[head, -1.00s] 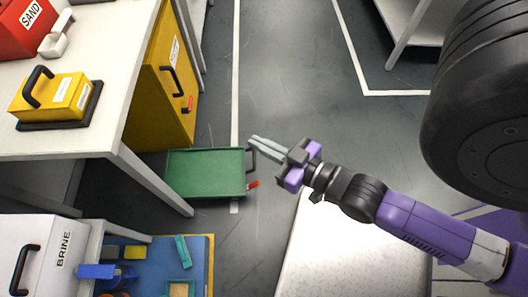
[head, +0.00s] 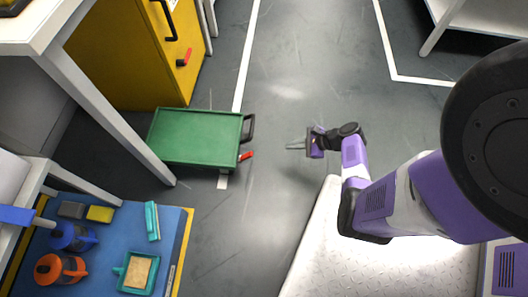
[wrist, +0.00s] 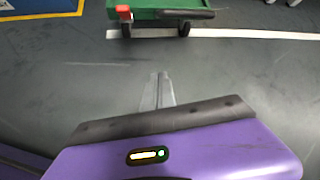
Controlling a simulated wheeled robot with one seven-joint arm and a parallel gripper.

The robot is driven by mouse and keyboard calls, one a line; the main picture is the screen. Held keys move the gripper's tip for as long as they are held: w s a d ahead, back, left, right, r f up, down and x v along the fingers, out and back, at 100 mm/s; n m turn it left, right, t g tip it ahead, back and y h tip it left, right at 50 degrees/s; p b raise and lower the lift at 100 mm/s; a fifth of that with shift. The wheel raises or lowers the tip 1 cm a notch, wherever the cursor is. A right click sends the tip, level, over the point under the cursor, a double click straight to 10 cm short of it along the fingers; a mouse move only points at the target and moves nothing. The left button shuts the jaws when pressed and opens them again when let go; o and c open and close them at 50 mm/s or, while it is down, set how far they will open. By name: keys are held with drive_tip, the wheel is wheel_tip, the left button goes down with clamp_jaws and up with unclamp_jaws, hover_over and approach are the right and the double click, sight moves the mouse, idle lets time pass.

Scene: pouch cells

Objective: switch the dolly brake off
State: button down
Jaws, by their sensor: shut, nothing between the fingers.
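The green dolly (head: 196,138) stands on the floor left of centre in the head view, with a black handle (head: 249,127) at its right end. Its red brake lever (head: 246,156) sticks out at the near right corner. In the wrist view the dolly (wrist: 176,4) shows at the top edge, with the red lever (wrist: 123,12) and two dark wheels. My gripper (head: 290,146) is to the right of the lever, apart from it, its fingers pointing left toward the dolly. In the wrist view the fingers (wrist: 157,78) are together and empty over bare floor.
A yellow cabinet (head: 130,60) with a red-tipped handle stands behind the dolly. A white table leg (head: 120,130) is close to the dolly's left side. A blue mat (head: 110,270) with tools lies at front left. The floor between gripper and dolly is clear.

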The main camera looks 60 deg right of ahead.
sight(246, 157)
drive_tip(key=a+r+m+y, duration=0.1)
drive_tip(key=a+m+y, duration=0.15)
drive_tip(key=a, duration=0.25)
drive_tip(key=w+a+f+b, duration=0.3)
drive_tip(key=w+a+b, duration=0.1)
drive_tip(key=w, duration=0.6)
drive_tip(key=shift+w+n+t+b, duration=0.3)
drive_tip(key=shift+n+t+b, duration=0.05)
drive_tip(key=shift+t+b, duration=0.1)
drive_tip(key=shift+a, duration=0.1)
drive_tip(key=shift+w+a+r+g+h+p, duration=0.25)
drive_tip(key=shift+w+r+g+p, duration=0.5)
drive_tip(key=shift+p, duration=1.8)
drive_tip(key=shift+s, duration=0.15)
